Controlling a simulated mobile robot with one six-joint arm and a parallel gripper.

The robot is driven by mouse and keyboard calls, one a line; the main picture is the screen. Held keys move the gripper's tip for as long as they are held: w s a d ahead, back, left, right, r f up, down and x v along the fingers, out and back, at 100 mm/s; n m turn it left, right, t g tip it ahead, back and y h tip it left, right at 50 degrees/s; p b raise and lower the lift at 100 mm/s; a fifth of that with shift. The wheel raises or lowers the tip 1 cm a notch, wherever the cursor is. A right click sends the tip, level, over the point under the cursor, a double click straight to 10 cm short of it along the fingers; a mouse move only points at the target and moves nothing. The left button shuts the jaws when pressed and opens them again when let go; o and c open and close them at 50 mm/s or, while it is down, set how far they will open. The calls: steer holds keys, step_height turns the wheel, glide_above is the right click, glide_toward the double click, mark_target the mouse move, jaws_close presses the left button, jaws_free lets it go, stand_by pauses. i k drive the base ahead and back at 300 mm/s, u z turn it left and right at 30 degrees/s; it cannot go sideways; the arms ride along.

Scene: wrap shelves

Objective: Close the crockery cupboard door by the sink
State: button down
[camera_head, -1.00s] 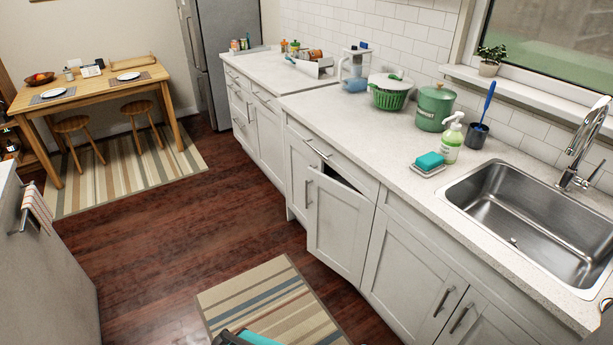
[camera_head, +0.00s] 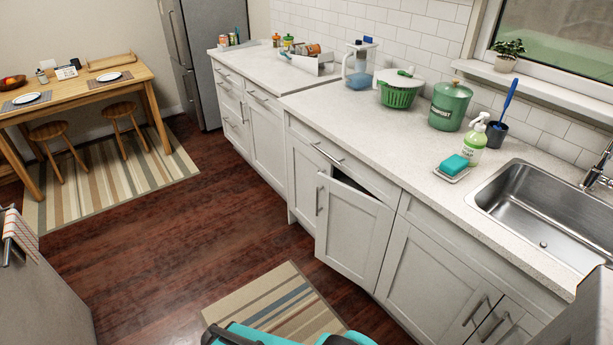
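The white cupboard door (camera_head: 352,235) left of the sink (camera_head: 545,215) stands ajar. A dark gap shows along its top, below the drawer front. Its left edge, with an upright metal handle (camera_head: 319,201), stands out from the cabinet, and its right edge meets the cabinet beside the sink unit. My gripper is not visible. Only teal and black parts of my own body show at the bottom edge, and nothing of mine is seen touching the door.
A striped mat (camera_head: 270,300) lies on the dark wood floor (camera_head: 200,250) in front of the cupboard. A dining table (camera_head: 70,92) stands far left.

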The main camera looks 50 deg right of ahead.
mark_target(354, 229)
steer(key=i, duration=1.1)
